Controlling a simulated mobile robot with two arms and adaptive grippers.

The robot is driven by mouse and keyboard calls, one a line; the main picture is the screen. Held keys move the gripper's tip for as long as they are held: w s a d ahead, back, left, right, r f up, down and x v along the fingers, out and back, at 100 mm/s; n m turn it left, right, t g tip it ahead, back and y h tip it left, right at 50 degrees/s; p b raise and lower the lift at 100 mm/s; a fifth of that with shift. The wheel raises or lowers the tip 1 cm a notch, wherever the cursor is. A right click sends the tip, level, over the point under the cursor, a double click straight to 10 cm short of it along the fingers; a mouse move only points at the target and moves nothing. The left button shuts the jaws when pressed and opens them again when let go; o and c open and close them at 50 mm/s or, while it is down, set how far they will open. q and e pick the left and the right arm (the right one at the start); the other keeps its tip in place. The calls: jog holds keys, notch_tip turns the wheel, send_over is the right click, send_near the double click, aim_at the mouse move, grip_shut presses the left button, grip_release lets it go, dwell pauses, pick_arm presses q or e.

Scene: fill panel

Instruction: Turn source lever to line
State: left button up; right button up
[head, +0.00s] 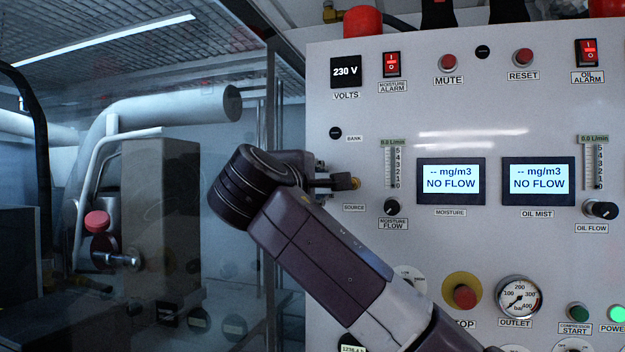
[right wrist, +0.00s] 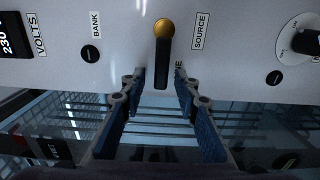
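The source lever (right wrist: 162,65) has a black stem and a gold knob (right wrist: 163,28). It is on the grey panel (head: 450,110), between the BANK and SOURCE labels. My right gripper (right wrist: 159,74) is open in the right wrist view, with one finger on each side of the black stem and visible gaps. In the head view my right gripper (head: 322,180) is at the panel's left edge, partly hidden by my own arm. A label ending in "NE" is partly covered by a finger. My left gripper is out of view.
The SOURCE label (head: 354,208) and moisture flow knob (head: 392,208) are close below and right of the lever. A red stop button (head: 464,296) and outlet gauge (head: 519,297) are lower on the panel. Glass and pipes (head: 170,105) lie to the left.

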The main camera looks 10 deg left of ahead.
jog(key=s+a, duration=0.2)
jog(key=s, duration=0.9)
jog(key=shift+s, duration=0.3)
